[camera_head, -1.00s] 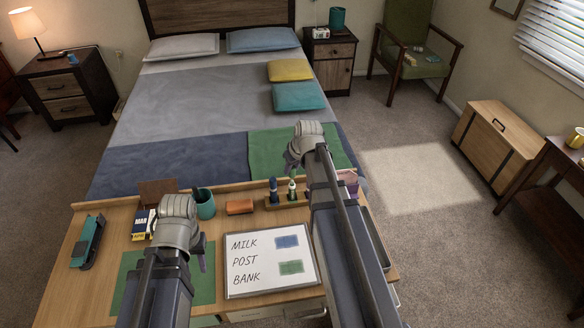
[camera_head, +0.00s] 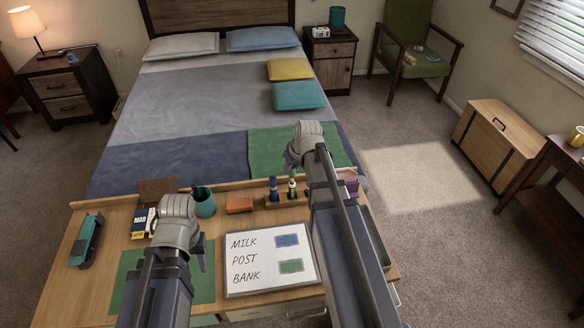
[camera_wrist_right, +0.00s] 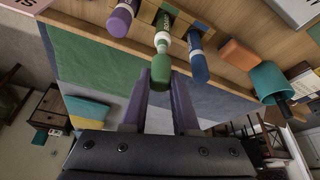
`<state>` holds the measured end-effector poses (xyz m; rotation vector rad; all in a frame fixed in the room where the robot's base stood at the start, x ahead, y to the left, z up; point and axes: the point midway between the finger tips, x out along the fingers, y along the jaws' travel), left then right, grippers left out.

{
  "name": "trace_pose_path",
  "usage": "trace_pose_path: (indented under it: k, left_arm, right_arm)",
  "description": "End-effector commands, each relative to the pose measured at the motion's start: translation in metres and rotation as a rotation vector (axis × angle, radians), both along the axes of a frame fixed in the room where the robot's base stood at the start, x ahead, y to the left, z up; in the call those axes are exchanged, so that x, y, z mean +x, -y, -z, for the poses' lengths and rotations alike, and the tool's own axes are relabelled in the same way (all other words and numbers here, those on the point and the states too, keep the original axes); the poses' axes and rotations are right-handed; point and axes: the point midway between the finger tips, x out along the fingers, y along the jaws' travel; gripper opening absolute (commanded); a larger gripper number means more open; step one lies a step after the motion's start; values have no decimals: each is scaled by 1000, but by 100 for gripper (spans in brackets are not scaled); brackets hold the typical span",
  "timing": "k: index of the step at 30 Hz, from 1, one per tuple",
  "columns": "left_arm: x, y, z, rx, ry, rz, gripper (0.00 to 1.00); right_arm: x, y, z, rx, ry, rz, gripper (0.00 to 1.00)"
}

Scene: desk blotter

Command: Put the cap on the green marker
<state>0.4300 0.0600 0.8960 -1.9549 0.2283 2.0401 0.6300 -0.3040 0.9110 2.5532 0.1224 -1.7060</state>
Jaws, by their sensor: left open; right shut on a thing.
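The green marker (camera_head: 292,190) stands upright in a wooden rack (camera_head: 290,201) at the back of the desk. It also shows in the right wrist view (camera_wrist_right: 165,30), with a white collar toward me. My right gripper (camera_wrist_right: 161,82) is shut on the green cap (camera_wrist_right: 161,70). The cap is in line with the marker and its open end is at the white collar; I cannot tell how far it is on. In the head view my right gripper (camera_head: 291,168) is above the rack. My left gripper (camera_head: 200,258) is open and empty over the green blotter (camera_head: 125,272).
A blue marker (camera_wrist_right: 198,62) and a purple marker (camera_wrist_right: 122,18) stand on either side in the rack. An orange block (camera_head: 239,205) and a teal pen cup (camera_head: 205,204) are left of it. A whiteboard (camera_head: 262,275) lies in front. A teal stapler (camera_head: 87,240) is at far left.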

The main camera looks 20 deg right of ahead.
Motion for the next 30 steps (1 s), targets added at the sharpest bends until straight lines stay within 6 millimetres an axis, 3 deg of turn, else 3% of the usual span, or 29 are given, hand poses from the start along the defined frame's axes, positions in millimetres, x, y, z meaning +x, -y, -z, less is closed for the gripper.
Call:
trace_pose_path:
  k: [30]
  left_arm:
    - [0, 0, 8, 0, 0, 0, 41]
  right_arm:
    - [0, 0, 8, 1, 0, 9, 0]
